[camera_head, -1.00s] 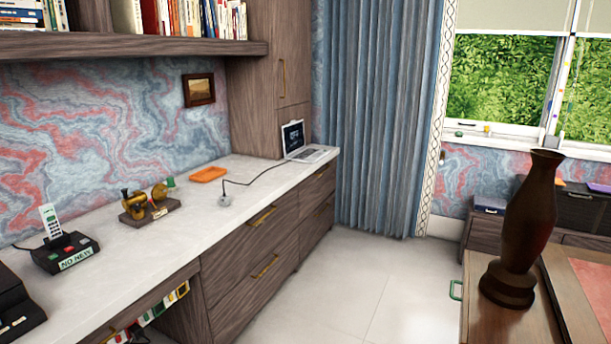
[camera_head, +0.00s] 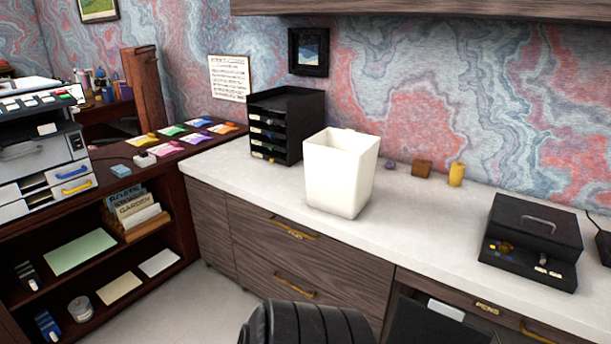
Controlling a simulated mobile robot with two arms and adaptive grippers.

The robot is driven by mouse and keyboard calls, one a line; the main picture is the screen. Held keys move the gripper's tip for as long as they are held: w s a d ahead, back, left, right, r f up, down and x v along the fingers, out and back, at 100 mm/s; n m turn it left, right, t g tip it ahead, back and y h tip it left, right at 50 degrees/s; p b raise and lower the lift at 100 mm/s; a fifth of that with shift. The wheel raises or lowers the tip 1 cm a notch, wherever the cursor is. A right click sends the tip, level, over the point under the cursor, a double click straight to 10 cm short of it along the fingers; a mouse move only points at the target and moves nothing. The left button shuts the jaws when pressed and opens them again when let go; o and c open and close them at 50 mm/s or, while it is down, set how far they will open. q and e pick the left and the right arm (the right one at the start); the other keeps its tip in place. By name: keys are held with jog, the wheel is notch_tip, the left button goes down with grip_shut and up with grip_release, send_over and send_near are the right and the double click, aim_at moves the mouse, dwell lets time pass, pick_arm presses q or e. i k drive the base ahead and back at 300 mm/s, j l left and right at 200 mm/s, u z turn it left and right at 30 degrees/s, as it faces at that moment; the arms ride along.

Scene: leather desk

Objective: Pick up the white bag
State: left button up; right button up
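A white, open-topped, bag-like container (camera_head: 338,178) stands upright on the white countertop (camera_head: 420,222), near the counter's front edge and in the middle of the view. Its sides taper toward the bottom. I cannot tell whether it is a soft bag or a stiff bin, and its inside is mostly hidden. Neither of my grippers shows in the head view.
A black tray stack (camera_head: 282,125) stands just left of the white container. A small brown block (camera_head: 422,168), a yellow candle (camera_head: 456,174) and a black cash box (camera_head: 530,240) sit to its right. A black chair back (camera_head: 310,324) stands in front of the counter.

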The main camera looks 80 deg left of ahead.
aim_at(341, 165)
jog(key=u, duration=2.5)
jog(key=i+j, duration=0.25)
jog(key=j, duration=0.15)
jog(key=i+j+z, duration=0.1)
jog(key=i+j, duration=0.4)
jog(key=j, duration=0.3)
jog(key=i+j+z, duration=0.15)
jog(key=j, duration=0.25)
jog(key=i, duration=0.1)
